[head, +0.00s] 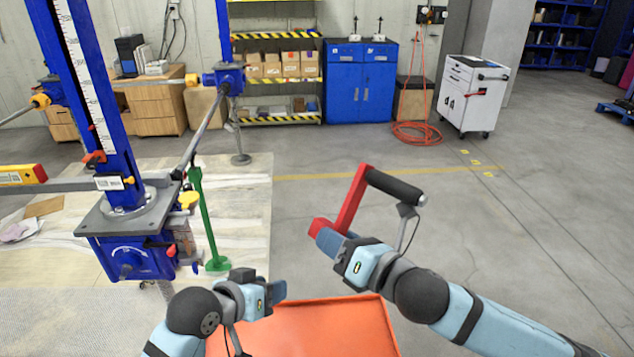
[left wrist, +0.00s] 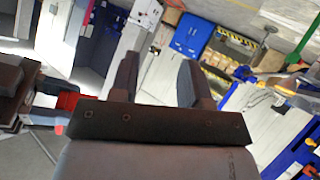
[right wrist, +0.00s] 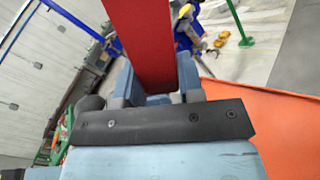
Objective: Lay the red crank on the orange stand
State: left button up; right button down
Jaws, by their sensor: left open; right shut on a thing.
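The red crank (head: 350,200) with its black handle (head: 394,186) is held up in the air by my right gripper (head: 328,240), which is shut on its red end. In the right wrist view the red crank (right wrist: 140,45) stands between the fingers. The orange stand (head: 320,328) is at the bottom of the head view, below and left of the crank, and its bare top shows. It also shows at the right of the right wrist view (right wrist: 270,130). My left gripper (head: 277,292) is over the stand's left part, open and empty; its spread fingers show in the left wrist view (left wrist: 160,80).
A blue screw jack (head: 125,255) with a tall post and grey plate stands at the left. A green rod (head: 205,215) stands beside it. A blue cabinet (head: 360,82) and a white tool cart (head: 470,95) are far back. The floor right of centre is clear.

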pick_arm(q)
jog(key=d+r+m+g, duration=0.25)
jog(key=d+r, duration=0.25)
jog(key=r, duration=0.9)
jog(key=m, duration=0.3)
send_near(348, 203)
pick_arm(e)
jog(key=shift+r, duration=0.1)
pick_arm(q)
jog(key=shift+g+y, duration=0.35)
jog(key=shift+y, duration=0.05)
jog(key=x, duration=1.2)
jog(key=shift+w+d+r, duration=0.2)
jog(key=shift+w+d, duration=0.1)
jog(key=shift+d, duration=0.05)
jog(key=shift+s, duration=0.1)
grip_shut()
jog(key=shift+r, duration=0.1)
pick_arm(e)
jog(key=c, duration=0.7)
grip_release()
jog(key=shift+o, duration=0.2)
